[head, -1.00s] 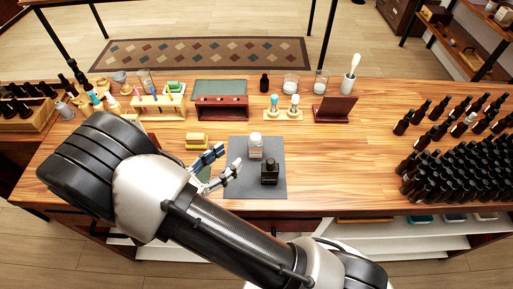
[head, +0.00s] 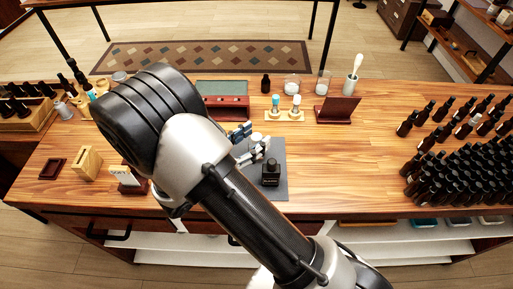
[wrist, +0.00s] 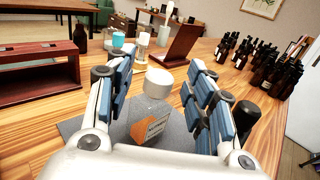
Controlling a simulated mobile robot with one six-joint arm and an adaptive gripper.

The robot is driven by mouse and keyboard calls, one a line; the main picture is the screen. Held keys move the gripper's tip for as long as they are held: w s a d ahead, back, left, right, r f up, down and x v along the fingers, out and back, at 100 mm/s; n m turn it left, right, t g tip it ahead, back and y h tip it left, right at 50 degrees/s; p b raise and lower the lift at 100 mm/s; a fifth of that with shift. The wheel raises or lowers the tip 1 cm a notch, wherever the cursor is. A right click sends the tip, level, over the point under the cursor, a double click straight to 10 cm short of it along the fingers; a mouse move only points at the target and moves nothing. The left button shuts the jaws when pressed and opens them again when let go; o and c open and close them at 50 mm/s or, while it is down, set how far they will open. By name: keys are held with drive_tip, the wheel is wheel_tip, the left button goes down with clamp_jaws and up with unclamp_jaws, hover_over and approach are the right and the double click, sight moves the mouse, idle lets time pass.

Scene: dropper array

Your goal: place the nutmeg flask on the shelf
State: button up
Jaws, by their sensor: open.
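The nutmeg flask (wrist: 150,125) has a white cap (wrist: 158,83) and a white and orange label. It stands on a grey mat (wrist: 75,125). My gripper (wrist: 160,72) is open, with one blue-padded finger on each side of the flask and visible space beside the cap. In the head view my gripper (head: 255,140) is over the mat and hides most or all of the flask. A dark red two-level wooden rack (wrist: 38,72) stands at the left in the wrist view; I cannot tell whether it is the shelf. White shelf boards (head: 385,253) show below the table.
A black bottle (head: 270,173) stands on the mat close to my gripper. Droppers in a small stand (head: 285,114) and a dark red holder (head: 337,110) are behind. Many dark bottles (head: 450,165) crowd the right. The table between mat and bottles is clear.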

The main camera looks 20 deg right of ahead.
drive_tip(key=shift+c, duration=0.4)
clamp_jaws()
idle(0.4)
